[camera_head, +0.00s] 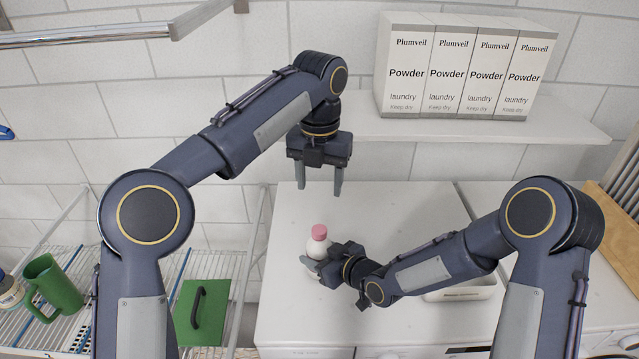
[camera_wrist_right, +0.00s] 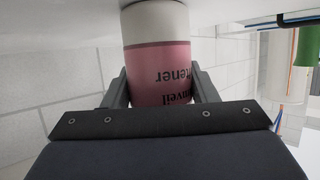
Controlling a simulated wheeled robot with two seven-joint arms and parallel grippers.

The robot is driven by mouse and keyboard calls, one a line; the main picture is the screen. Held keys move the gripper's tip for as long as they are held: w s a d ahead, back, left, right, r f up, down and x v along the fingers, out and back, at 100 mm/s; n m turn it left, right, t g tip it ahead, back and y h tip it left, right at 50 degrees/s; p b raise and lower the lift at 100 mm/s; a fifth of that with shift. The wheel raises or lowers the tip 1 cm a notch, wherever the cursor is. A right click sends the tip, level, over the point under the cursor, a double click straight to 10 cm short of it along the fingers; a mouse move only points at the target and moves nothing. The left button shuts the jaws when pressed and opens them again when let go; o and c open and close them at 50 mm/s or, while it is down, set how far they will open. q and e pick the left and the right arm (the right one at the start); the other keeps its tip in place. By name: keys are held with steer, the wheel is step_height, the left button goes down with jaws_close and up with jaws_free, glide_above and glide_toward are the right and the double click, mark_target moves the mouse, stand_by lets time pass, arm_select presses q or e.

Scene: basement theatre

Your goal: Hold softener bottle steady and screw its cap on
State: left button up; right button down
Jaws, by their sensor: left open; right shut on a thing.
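The softener bottle (camera_head: 317,249) is white with a pink label and stands upright on the white top in the head view. Its pink cap (camera_head: 319,231) sits on top; I cannot tell how tightly it is seated. My right gripper (camera_head: 314,264) is shut on the bottle's body from the right. In the right wrist view the bottle's pink label (camera_wrist_right: 160,75) shows upside down between the two fingers; its cap is out of that view. My left gripper (camera_head: 320,188) is open and empty, pointing down above the cap and apart from it.
Several white powder boxes (camera_head: 462,68) stand on the wall shelf (camera_head: 400,130) at the back. A white tray (camera_head: 470,291) lies partly behind my right arm. The white top (camera_head: 390,215) is mostly clear.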

steer(key=shift+c, duration=2.4)
jaws_free()
steer(key=b+v, duration=0.1)
steer(key=v, duration=0.7)
steer(key=shift+w, duration=0.1)
